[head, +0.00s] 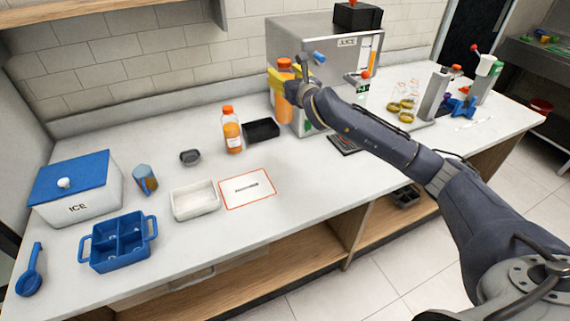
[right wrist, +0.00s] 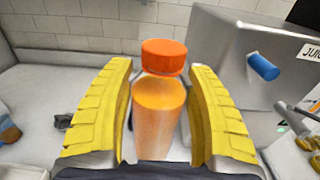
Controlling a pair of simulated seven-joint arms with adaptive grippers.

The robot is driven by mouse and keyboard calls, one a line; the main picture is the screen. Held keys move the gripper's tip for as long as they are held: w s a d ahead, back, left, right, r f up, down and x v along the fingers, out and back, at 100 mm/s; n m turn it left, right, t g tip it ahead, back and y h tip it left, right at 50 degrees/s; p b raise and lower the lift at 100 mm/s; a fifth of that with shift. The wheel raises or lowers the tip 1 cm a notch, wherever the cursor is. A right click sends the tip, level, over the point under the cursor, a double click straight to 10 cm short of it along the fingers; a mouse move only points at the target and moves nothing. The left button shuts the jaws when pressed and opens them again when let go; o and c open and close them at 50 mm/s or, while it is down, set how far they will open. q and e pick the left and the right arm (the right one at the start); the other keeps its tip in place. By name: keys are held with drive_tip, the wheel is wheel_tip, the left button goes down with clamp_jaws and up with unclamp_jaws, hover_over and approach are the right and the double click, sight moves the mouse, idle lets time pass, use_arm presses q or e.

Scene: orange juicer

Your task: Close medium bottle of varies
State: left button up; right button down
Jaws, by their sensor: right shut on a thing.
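My right gripper (head: 279,80), with yellow fingers, is shut on an orange juice bottle at the front left of the juicer. In the right wrist view the bottle (right wrist: 160,112) is upright between the fingers. Its orange cap (right wrist: 163,56) is over its top; I cannot tell whether it is fully seated. The cap also shows in the head view (head: 284,62). A second orange juice bottle (head: 232,137), with its orange cap (head: 227,109) on top, stands upright on the counter to the left. My left gripper is out of view.
The steel juicer (head: 330,55) stands right behind the held bottle. A black tray (head: 262,130) is beside the second bottle. A white tray (head: 194,203), a red-edged card (head: 262,193), a blue caddy (head: 97,250) and an ice box (head: 90,200) are to the left.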

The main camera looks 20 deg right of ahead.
sight(285, 118)
drive_tip(key=shift+d, duration=0.15)
drive_tip(key=shift+f, duration=0.15)
wheel_tip(285, 118, down, 16)
drive_tip(key=shift+r, duration=0.25)
idle(0.4)
drive_tip(key=shift+f, duration=2.25)
drive_tip(key=shift+c, duration=2.3)
unclamp_jaws()
drive_tip(key=shift+f, duration=0.15)
